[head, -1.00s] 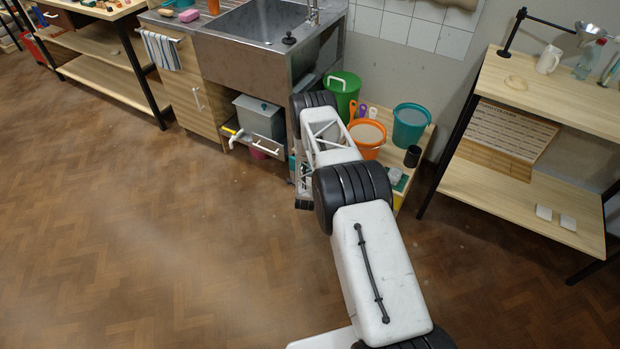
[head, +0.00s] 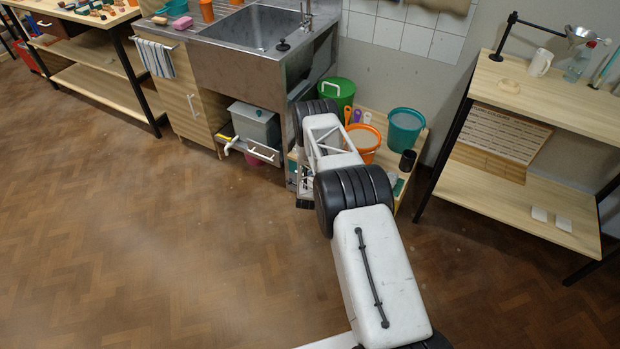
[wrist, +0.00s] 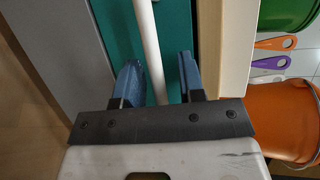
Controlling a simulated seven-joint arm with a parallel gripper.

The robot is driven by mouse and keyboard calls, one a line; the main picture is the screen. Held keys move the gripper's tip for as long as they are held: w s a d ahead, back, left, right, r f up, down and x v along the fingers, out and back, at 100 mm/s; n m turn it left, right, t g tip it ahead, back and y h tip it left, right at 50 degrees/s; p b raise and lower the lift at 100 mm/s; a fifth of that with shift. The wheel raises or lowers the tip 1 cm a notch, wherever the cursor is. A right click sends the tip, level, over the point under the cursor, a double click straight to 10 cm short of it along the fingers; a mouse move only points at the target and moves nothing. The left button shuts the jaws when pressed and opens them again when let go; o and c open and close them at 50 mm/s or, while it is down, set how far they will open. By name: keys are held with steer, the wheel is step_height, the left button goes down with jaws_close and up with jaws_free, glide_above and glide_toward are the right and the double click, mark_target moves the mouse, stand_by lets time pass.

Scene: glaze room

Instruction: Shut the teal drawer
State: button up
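In the wrist view a teal drawer front (wrist: 180,25) stands between a grey panel on the left and a pale wood edge on the right. A long white bar handle (wrist: 148,40) runs over it. My gripper (wrist: 158,75) has its two blue fingers apart, one on each side of the handle. The left finger is close to the bar, and a gap shows on the right. In the head view my arm covers most of the drawer, so how far it stands out cannot be told.
The low wooden unit carries a green bucket (head: 337,92), an orange bucket (head: 369,153) and a teal bucket (head: 405,132). Left of my arm, a grey container (head: 253,124) sits under the sink (head: 262,27). Shelves (head: 520,205) stand at right. The floor in front is clear.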

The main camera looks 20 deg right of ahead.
steer(key=shift+s, duration=0.1)
steer(key=v, duration=0.7)
steer(key=shift+s+a, duration=0.15)
steer(key=shift+s, duration=0.15)
steer(key=shift+r, duration=0.1)
stand_by(0.6)
